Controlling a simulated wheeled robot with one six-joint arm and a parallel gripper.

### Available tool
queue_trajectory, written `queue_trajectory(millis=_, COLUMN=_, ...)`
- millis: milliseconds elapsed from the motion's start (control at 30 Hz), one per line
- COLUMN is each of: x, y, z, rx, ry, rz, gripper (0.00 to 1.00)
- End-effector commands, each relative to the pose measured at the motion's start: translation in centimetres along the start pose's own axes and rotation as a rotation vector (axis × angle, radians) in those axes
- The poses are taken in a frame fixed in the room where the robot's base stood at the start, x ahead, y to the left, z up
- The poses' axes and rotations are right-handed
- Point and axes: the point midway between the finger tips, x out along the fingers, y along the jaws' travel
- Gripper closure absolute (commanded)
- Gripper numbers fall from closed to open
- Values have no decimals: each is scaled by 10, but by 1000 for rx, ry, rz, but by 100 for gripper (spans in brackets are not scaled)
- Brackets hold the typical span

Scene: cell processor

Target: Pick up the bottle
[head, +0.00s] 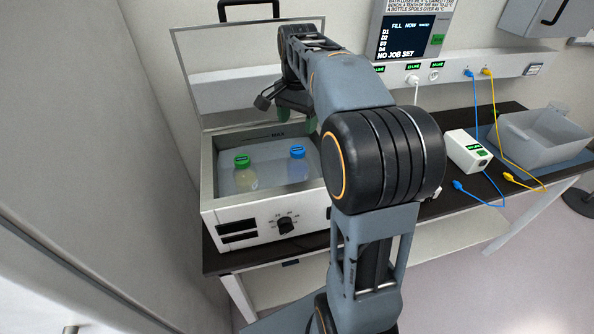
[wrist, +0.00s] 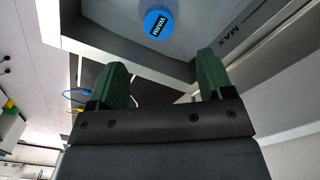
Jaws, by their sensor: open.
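Two bottles stand in the water bath (head: 212,210). The one with a green cap (head: 242,160) is on the left and has a pale yellowish body. The one with a blue cap (head: 297,152) is on the right. In the wrist view a blue cap marked "WARM" (wrist: 158,21) shows beyond the fingertips, near the "MAX" line of the bath wall. My gripper (wrist: 160,72) has its two green fingers spread apart with nothing between them. In the head view my gripper (head: 298,112) is above the back of the bath, partly hidden by my arm.
The bath's lid (head: 228,75) stands open at the back. A wall screen (head: 405,38) reads "NO JOB SET". A wall closes the left side.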

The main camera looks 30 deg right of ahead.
Motion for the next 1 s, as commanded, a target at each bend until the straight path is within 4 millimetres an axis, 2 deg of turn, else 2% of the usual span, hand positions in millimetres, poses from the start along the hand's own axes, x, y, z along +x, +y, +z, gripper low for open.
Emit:
queue_trajectory(millis=100, x=22, y=0, z=1, rx=-2, ry=-2, rz=2, gripper=26)
queue_trajectory(millis=233, x=40, y=0, z=1, rx=-3, ry=-1, rz=1, gripper=26)
queue_trajectory(millis=533, x=58, y=0, z=1, rx=-4, ry=0, rz=0, gripper=26)
queue_trajectory(millis=800, x=93, y=2, z=2, rx=-4, ry=0, rz=0, gripper=26)
queue_trajectory(millis=1000, x=105, y=2, z=2, rx=-4, ry=1, rz=-1, gripper=26)
